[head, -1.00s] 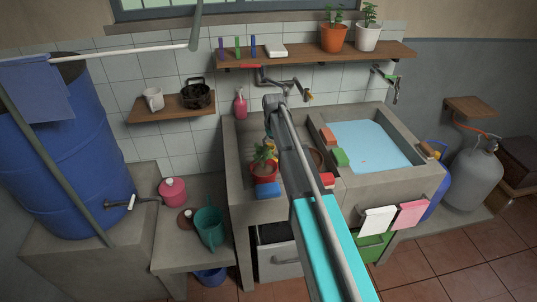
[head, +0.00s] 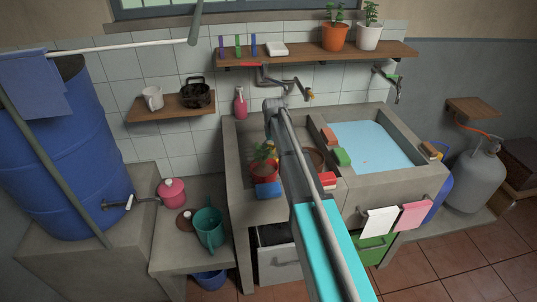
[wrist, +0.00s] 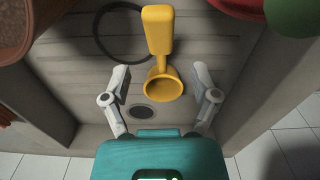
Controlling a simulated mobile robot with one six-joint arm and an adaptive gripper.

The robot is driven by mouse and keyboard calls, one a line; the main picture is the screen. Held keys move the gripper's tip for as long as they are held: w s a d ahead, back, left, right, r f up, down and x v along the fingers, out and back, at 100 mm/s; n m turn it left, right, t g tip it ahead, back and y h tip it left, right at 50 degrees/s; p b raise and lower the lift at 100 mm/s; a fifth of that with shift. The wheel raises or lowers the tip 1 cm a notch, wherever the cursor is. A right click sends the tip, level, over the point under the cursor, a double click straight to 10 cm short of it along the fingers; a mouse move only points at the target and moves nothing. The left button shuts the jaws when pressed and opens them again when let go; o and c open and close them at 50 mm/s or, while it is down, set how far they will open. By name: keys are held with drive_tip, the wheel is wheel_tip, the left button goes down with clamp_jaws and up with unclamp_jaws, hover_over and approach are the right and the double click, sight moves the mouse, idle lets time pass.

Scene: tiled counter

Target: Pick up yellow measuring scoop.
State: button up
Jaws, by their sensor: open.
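The yellow measuring scoop (wrist: 158,35) lies in the wrist view with its handle pointing up the picture and its round bowl towards my gripper. My gripper (wrist: 160,76) is open, with one finger on each side of the scoop's bowl. There are visible gaps between the fingers and the scoop, and nothing is held. The height between fingers and scoop is hard to tell. In the head view my arm covers the middle of the counter, and I cannot make out the scoop or the fingers clearly there.
A dark ring (wrist: 105,40) lies by the handle. A plant in a red pot (head: 262,170) and a blue block (head: 268,189) stand left of my arm. A red block (head: 327,180) and a water-filled basin (head: 375,145) are to its right.

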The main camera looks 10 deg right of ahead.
sight(273, 158)
drive_tip(key=shift+f, duration=0.1)
drive_tip(key=shift+f+b, duration=2.55)
drive_tip(key=shift+b, duration=0.05)
drive_tip(key=shift+c, duration=0.2)
clamp_jaws()
